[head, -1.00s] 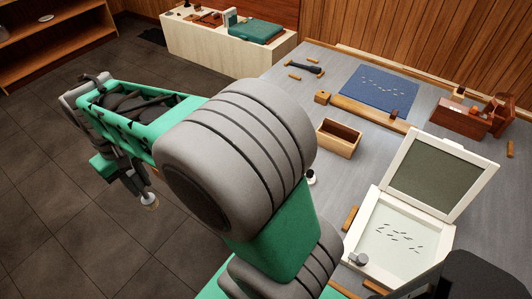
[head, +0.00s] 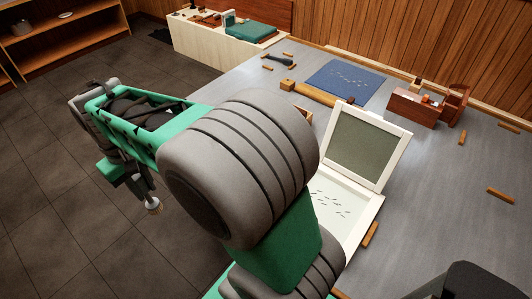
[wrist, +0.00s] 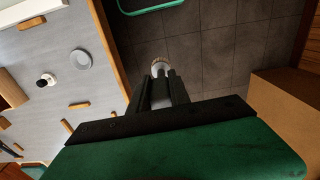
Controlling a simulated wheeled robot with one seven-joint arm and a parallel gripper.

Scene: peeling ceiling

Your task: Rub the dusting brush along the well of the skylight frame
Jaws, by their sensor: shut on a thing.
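The skylight frame (head: 372,212) is white and stands on the grey table, with its dark-paned sash (head: 365,148) raised behind it. Its pale well (head: 335,200) has several dark specks; my arm hides its left part. My gripper (head: 149,193) hangs at the left, over the floor and well apart from the frame. It is shut on the dusting brush (head: 154,205), whose pale round end shows below the fingers. In the wrist view, my gripper's dark fingers (wrist: 161,88) hold the brush (wrist: 160,57), which is small and partly hidden there.
The table (head: 440,190) is clear to the right of the frame, apart from loose wooden blocks (head: 500,196). A blue mat (head: 345,84) and a reddish wooden box (head: 415,108) lie at the back. A white cabinet (head: 210,48) and shelves (head: 60,45) stand beyond the tiled floor.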

